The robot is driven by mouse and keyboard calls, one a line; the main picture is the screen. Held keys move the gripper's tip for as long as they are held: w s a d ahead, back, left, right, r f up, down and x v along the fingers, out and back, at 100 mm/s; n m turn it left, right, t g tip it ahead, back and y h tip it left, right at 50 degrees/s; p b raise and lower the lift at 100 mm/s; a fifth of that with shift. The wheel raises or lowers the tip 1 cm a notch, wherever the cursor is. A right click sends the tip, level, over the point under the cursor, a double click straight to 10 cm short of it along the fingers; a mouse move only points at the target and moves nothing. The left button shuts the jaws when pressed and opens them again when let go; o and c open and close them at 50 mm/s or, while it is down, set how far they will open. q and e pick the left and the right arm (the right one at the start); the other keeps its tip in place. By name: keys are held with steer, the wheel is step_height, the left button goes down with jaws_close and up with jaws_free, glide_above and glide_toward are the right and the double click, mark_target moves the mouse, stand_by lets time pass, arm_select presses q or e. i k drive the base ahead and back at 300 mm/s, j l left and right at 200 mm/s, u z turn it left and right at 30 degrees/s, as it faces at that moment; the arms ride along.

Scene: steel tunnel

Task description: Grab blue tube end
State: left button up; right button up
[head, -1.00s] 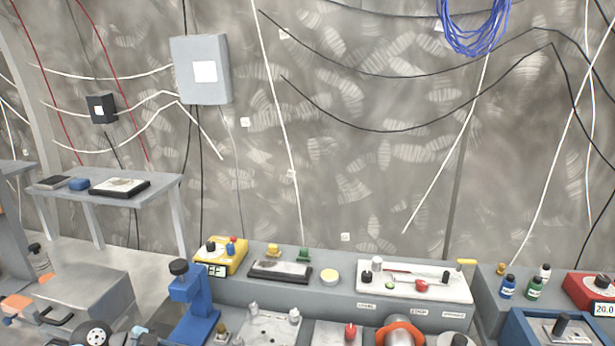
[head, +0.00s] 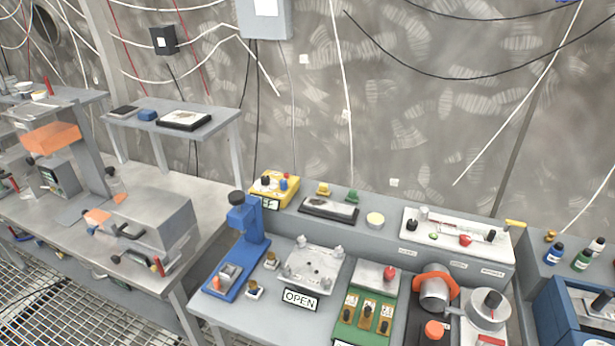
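I cannot make out a clear blue tube end. A sliver of the blue coil (head: 565,1) shows at the top edge of the head view, on the wall; the rest of it is out of frame. A blue upright device with a dark knob (head: 241,240) stands at the left end of the middle bench. Neither of my grippers is in view.
The middle bench (head: 215,312) carries a metal plate (head: 312,268) behind an OPEN sign (head: 299,299), a green switch box (head: 366,312) and an orange-collared cylinder (head: 435,290). Bottles (head: 581,260) stand at right. A cluttered bench is at left, above grating (head: 70,300).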

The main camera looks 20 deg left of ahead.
mark_target(252, 284)
steer(key=u, duration=1.1)
